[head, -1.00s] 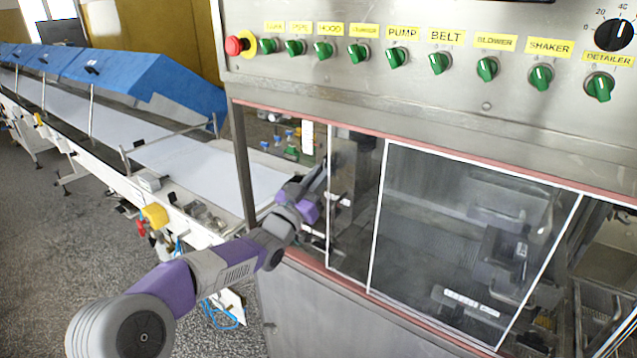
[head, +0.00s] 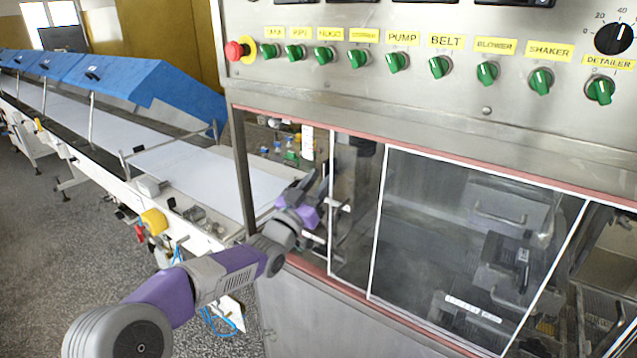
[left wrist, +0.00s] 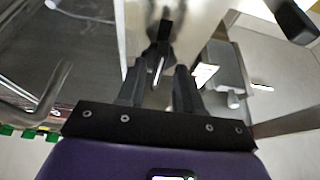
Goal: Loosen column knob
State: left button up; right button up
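My left gripper (head: 312,184) reaches through the opening at the left end of the machine's front, beside the column (head: 345,200) behind the clear panel. In the left wrist view, its two dark fingers (left wrist: 159,92) stand apart. A dark knob-like part (left wrist: 160,52) with a pale pin shows just beyond and between the fingertips, against a bright metal plate (left wrist: 188,22). I cannot tell whether the fingers touch it. In the head view the knob is too small and hidden to make out. My right gripper is not in view.
White-edged clear panels (head: 470,240) cover the machine front to the right of my arm. A control panel (head: 420,95) with several green switches and a red stop button (head: 235,50) hangs above. A conveyor (head: 150,165) with blue covers runs off to the left.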

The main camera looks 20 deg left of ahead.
pick_arm(q)
jog(key=shift+d, duration=0.15)
